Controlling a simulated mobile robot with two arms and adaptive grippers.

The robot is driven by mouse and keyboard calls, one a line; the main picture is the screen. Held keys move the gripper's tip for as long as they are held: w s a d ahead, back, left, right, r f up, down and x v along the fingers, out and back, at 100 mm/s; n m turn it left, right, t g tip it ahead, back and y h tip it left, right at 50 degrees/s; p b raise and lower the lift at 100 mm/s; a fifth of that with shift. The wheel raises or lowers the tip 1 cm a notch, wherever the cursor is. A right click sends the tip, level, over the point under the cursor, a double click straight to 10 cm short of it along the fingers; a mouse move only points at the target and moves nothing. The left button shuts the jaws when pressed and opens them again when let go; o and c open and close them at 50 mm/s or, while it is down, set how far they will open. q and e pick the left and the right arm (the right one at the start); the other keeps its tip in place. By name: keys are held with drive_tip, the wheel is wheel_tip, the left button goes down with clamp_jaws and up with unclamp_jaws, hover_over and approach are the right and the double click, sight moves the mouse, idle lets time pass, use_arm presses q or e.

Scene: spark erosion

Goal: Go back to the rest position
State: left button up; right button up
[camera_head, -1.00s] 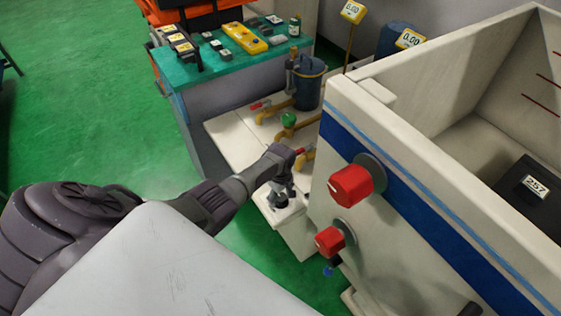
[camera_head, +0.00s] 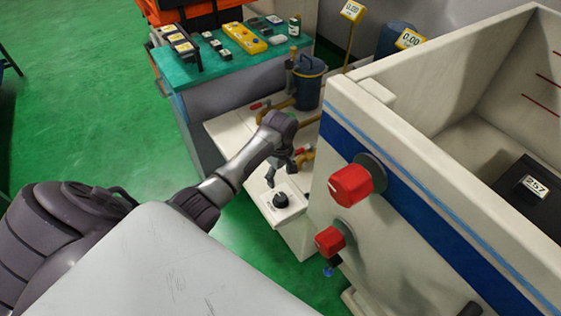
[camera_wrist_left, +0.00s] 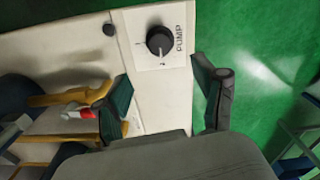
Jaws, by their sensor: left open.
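My left gripper (camera_head: 281,173) is in the middle of the head view, above the cream bench (camera_head: 228,128). It is open and empty, apart from the black pump knob (camera_head: 281,200) just below it. In the left wrist view the two fingers (camera_wrist_left: 165,100) are spread, and the pump knob (camera_wrist_left: 159,40) sits beyond them on a white plate marked PUMP. My right gripper is not in view.
The white tank (camera_head: 430,140) with two red knobs (camera_head: 350,186) stands close at the right. Yellow pipes with red-handled valves (camera_head: 257,106) and a dark blue canister (camera_head: 309,82) are behind the gripper. Green floor (camera_head: 90,110) is clear at the left.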

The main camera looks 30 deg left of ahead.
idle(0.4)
use_arm(q)
drive_tip(key=s+d+f+m+t, duration=0.1)
drive_tip(key=s+d+f+m, duration=0.1)
drive_tip(key=s+d+m, duration=0.85)
drive_tip(key=s+d+r+m+t, duration=0.1)
drive_tip(key=s+r+m, duration=0.2)
drive_tip(key=s+r, duration=0.35)
drive_tip(key=s+r+m+t, duration=0.2)
drive_tip(key=s+r+m, duration=0.2)
drive_tip(key=s, duration=0.5)
wheel_tip(320, 180, down, 27)
drive_tip(key=g+b, duration=0.2)
drive_tip(key=b, duration=0.1)
drive_tip(key=s+a+f+g+b, duration=0.1)
drive_tip(key=s+a+f+b, duration=0.1)
drive_tip(key=s+f, duration=1.6)
wheel_tip(320, 180, down, 2)
drive_tip(key=shift+a+f, duration=0.25)
